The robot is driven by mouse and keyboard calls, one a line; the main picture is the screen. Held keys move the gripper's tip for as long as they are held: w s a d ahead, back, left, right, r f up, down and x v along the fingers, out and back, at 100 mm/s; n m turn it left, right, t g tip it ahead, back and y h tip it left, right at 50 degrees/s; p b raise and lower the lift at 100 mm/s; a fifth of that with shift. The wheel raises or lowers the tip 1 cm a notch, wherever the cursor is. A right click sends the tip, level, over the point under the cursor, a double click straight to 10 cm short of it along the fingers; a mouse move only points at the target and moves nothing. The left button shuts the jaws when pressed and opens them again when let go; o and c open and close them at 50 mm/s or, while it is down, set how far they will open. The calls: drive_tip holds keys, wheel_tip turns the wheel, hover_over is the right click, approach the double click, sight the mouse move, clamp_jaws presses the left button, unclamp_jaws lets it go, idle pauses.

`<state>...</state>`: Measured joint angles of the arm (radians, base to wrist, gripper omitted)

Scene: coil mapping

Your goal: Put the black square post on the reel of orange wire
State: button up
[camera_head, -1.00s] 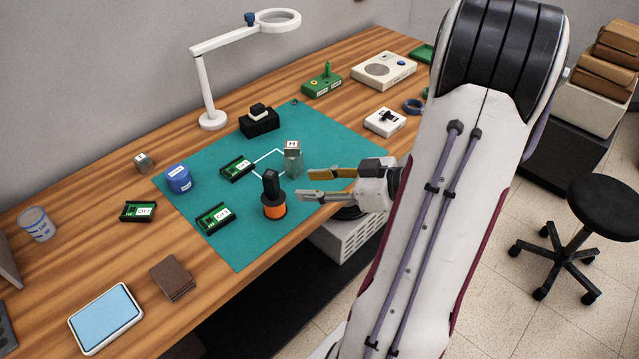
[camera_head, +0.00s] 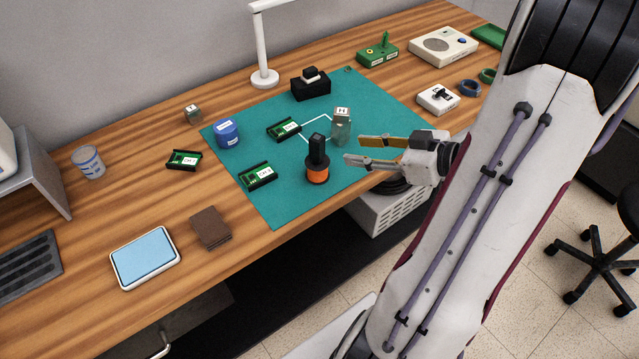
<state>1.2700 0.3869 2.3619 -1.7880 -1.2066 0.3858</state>
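The black square post (camera_head: 318,148) stands upright on top of the reel of orange wire (camera_head: 317,175), near the front edge of the green mat (camera_head: 290,206). My gripper (camera_head: 352,150) is open and empty just to the right of the post and reel, with its two fingers pointing left. The fingers appear apart from the post. The post's lower end is hidden in or behind the reel's top, so I cannot tell how deep it sits.
A block marked H (camera_head: 342,127) stands close behind my fingers. Green boards (camera_head: 258,175) and a blue reel (camera_head: 227,133) lie to the left. A black block (camera_head: 311,86) and a lamp (camera_head: 263,60) are at the back. The mat's front left is clear.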

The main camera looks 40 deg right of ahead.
drive_tip(key=w+d+r+g+h, duration=0.1)
drive_tip(key=w+d+r+h, duration=0.2)
drive_tip(key=w+r+h, duration=0.4)
drive_tip(key=a+r+m+g+h, duration=0.1)
drive_tip(key=a+r+m+h, duration=0.2)
drive_tip(key=r, duration=0.3)
drive_tip(key=s+a+f+g+y, duration=0.1)
drive_tip(key=s+a+g+y, duration=0.1)
drive_tip(key=s+a, duration=0.7)
drive_tip(key=s+a+f+m+g+y, duration=0.1)
drive_tip(key=s+a+g+y, duration=0.1)
drive_tip(key=s+a, duration=0.6)
drive_tip(key=a+y, duration=0.1)
drive_tip(key=a, duration=0.6)
drive_tip(key=shift+s+a+g, duration=0.4)
